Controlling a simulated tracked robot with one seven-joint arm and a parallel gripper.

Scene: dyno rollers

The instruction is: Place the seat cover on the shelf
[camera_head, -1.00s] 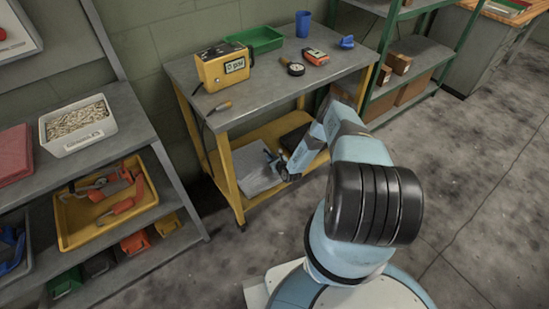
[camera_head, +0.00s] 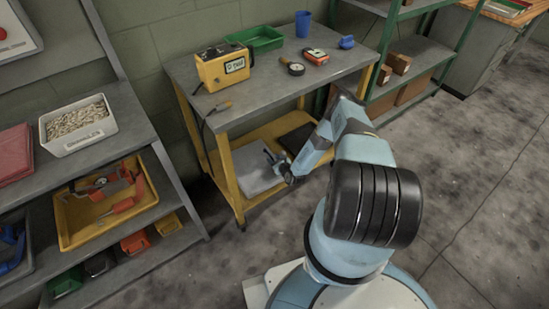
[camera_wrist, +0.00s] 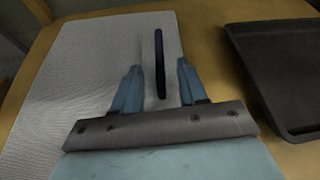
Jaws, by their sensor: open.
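A pale grey flat piece, likely the seat cover (camera_head: 255,172), lies on the yellow lower shelf (camera_head: 238,137) of the workbench. It fills the left and middle of the wrist view (camera_wrist: 90,60), where a thin dark blue strip (camera_wrist: 159,62) shows over it between my fingers. I cannot tell whether the strip belongs to the cover. My gripper (camera_head: 277,158) is at the cover's right side. In the wrist view my gripper (camera_wrist: 159,75) is open, with a finger on each side of the strip and a gap to each. Contact with the cover cannot be told.
A black tray (camera_wrist: 285,75) lies right of the cover on the same shelf. The grey bench top (camera_head: 262,85) above holds a yellow device, green bin, blue cup and gauge. A shelf rack (camera_head: 185,238) with bins stands left. Open floor lies right.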

